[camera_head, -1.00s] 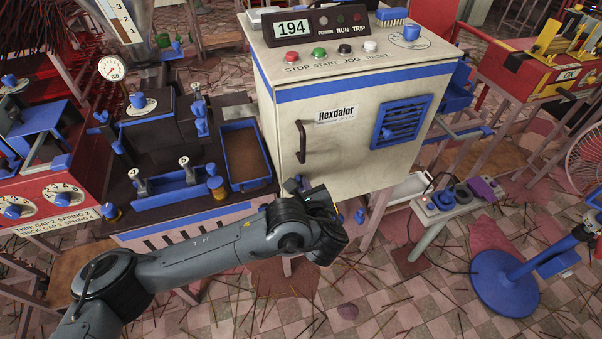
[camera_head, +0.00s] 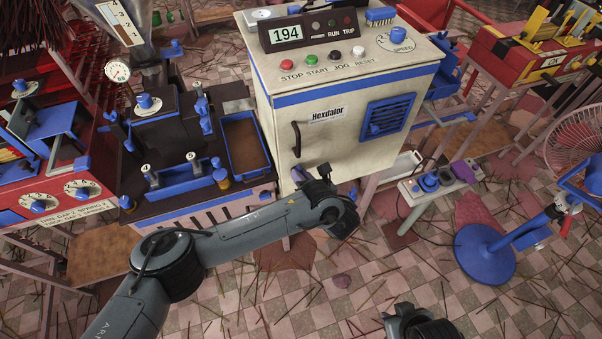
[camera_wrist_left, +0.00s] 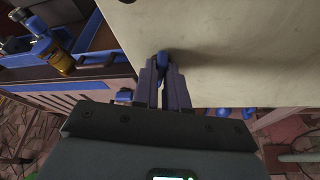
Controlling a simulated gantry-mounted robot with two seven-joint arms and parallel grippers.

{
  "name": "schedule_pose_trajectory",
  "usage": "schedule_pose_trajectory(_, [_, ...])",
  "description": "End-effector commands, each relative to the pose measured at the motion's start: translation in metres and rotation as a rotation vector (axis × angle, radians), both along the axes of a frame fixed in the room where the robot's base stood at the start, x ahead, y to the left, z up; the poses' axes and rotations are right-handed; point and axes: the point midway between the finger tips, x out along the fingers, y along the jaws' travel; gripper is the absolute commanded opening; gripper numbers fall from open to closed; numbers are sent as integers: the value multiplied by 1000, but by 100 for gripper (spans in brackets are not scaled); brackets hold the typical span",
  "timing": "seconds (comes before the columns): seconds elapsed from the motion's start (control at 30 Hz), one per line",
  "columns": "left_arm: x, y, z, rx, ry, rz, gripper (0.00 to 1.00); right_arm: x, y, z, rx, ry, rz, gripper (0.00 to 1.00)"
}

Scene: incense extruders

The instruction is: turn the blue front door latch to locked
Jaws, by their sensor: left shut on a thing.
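The pale cabinet (camera_head: 345,135) with a dark door handle (camera_head: 297,139) stands at the centre of the head view, its door flush with the front. My left gripper (camera_head: 304,172) is at the cabinet's lower front, below the handle. In the left wrist view, my left gripper (camera_wrist_left: 163,70) is shut on the small blue latch (camera_wrist_left: 162,57) at the lower edge of the pale panel (camera_wrist_left: 235,50). The fingers cover most of the latch, so its angle is hard to read. My right gripper (camera_head: 402,322) shows partly at the bottom edge of the head view, away from the cabinet; its fingers are unclear.
A dark extruder bench with a blue-rimmed tray (camera_head: 245,145) stands left of the cabinet. A power strip (camera_head: 437,183) and a blue fan base (camera_head: 485,254) are to the right. The littered tile floor in front has free room.

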Motion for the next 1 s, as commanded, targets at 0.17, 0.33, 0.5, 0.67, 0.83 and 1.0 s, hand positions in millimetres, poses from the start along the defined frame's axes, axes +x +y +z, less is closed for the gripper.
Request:
schedule_pose_trajectory(0.17, [0, 0, 0, 10, 4, -1, 0, 0, 0, 1, 0, 0, 0, 29])
schedule_pose_trajectory(0.33, [0, 0, -1, 10, 4, -1, 0, 0, 1, 0, 2, 0, -2, 29])
schedule_pose_trajectory(0.5, [0, 0, -1, 10, 4, -1, 26, 0, 1, 0, 4, 1, -3, 29])
schedule_pose_trajectory(0.67, [0, 0, 0, 9, 3, -1, 38, 0, 1, 0, 7, 1, -4, 29])
schedule_pose_trajectory(0.83, [0, 0, 0, 8, 3, 0, 38, 0, 1, 1, 7, 1, -4, 29])
schedule_pose_trajectory(1.0, [-6, -3, 3, 7, 4, -1, 38, 0, 1, 6, 7, 1, -4, 29])
